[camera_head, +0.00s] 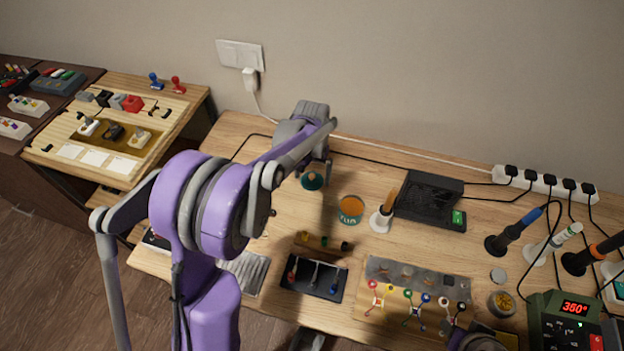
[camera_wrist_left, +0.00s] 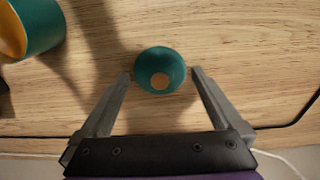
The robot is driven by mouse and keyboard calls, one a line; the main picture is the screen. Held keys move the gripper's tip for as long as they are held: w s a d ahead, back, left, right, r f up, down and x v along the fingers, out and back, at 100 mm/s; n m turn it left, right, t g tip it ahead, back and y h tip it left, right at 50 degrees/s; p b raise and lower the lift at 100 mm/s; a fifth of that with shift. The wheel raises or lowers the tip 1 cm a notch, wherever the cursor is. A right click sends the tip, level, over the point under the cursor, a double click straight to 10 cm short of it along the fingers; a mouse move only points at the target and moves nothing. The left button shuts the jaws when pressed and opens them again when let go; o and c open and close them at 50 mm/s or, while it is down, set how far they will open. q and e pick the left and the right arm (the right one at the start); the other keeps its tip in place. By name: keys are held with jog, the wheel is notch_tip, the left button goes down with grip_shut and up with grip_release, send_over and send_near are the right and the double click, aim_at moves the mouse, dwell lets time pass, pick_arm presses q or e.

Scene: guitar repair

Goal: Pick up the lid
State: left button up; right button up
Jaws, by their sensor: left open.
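The lid (camera_head: 312,181) is a small round teal piece with a tan disc at its centre. It lies on the wooden workbench, left of the open teal tin (camera_head: 350,209) with its orange inside. My left gripper (camera_head: 315,168) is over the lid, partly hidden by its own wrist in the head view. In the left wrist view, the lid (camera_wrist_left: 160,68) sits between the tips of the open left gripper (camera_wrist_left: 160,76), one finger on each side. A narrow gap shows at the right finger; the left fingertip is very near the lid's edge.
The tin also shows at the upper left of the left wrist view (camera_wrist_left: 42,25). A white-based brush holder (camera_head: 382,220) and a black tray (camera_head: 430,200) stand to the right. Cables run behind the lid. A dark tool stand (camera_head: 315,278) lies nearer the front.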

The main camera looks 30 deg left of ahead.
pick_arm(q)
jog(key=c, duration=1.4)
jog(key=shift+r, duration=0.1)
